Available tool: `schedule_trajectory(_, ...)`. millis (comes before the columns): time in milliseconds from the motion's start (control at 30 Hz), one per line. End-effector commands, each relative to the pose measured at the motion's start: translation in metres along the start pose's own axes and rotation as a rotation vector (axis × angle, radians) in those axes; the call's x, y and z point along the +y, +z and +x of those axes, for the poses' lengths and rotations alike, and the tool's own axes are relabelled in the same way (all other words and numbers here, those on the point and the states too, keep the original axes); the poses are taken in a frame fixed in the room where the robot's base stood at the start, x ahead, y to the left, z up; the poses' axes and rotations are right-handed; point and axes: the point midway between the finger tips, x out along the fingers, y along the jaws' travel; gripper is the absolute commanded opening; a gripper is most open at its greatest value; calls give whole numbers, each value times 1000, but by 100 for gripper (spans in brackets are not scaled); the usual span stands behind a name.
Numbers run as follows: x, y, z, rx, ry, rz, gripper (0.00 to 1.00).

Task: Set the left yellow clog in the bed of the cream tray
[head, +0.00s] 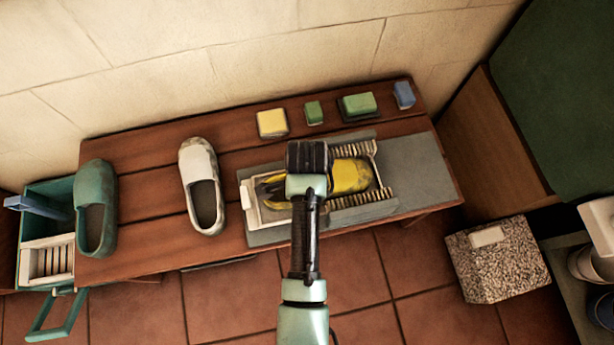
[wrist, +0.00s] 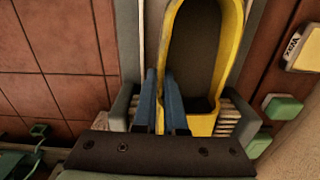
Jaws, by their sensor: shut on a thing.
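The yellow clog (head: 350,176) lies lengthwise over the cream tray (head: 249,196), with its open side up. My gripper (head: 306,190) is above the clog's middle and hides part of it in the head view. In the wrist view, the two blue fingers (wrist: 161,105) are shut on one side wall of the yellow clog (wrist: 233,60). The clog is within the tray's outline. I cannot tell whether its sole touches the bed. The tray has ribbed strips at its right end and sits on a grey mat (head: 415,170). Only one yellow clog shows.
A white clog (head: 202,185) and a green clog (head: 95,205) stand to the left on the wooden bench (head: 150,185). Yellow, green and blue blocks (head: 272,123) line the back. A green crate (head: 45,225) is at the far left, a speckled block (head: 495,262) at right.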

Motion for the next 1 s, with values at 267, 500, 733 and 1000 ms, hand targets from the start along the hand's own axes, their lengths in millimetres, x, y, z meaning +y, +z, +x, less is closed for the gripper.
schedule_trajectory(267,0,0,0,0,-1,0,44)
schedule_trajectory(500,0,0,0,0,1,0,44)
schedule_trajectory(733,0,0,-25,0,-2,-1,44)
schedule_trajectory(1000,-1,0,-86,1,-4,0,44)
